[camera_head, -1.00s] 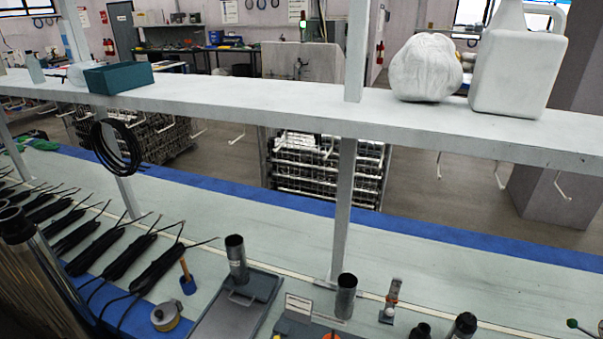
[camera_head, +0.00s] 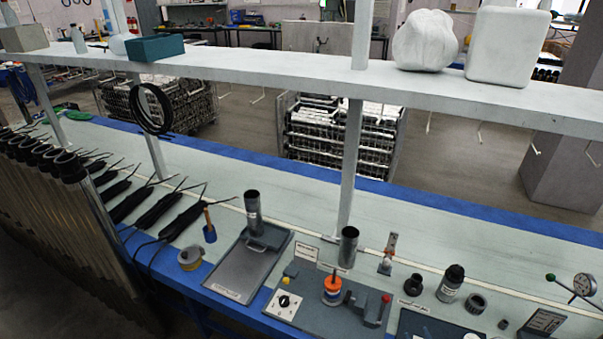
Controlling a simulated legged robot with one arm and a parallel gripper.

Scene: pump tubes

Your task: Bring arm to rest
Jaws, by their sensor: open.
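My arm and gripper do not show in the head view. Several grey metal pump tubes (camera_head: 82,215) stand in a row at the left, in front of the bench, with dark open tops. A short metal tube (camera_head: 254,212) stands upright on a grey tray (camera_head: 240,268) on the bench. A second short metal tube (camera_head: 347,247) stands upright to its right, at the back edge of a grey fixture plate (camera_head: 325,305). The plate carries an orange-and-white round part (camera_head: 333,287), a white panel with a black knob (camera_head: 284,304) and a red-topped part (camera_head: 383,304).
Black cable bundles (camera_head: 170,211) lie on the bench at left. A tape roll (camera_head: 190,258), dark bottle (camera_head: 451,283) and dial gauge (camera_head: 583,285) stand along it. A white shelf (camera_head: 290,73) on posts crosses above, bearing a jug (camera_head: 507,45), wrapped bundle (camera_head: 425,41) and teal box (camera_head: 155,48).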

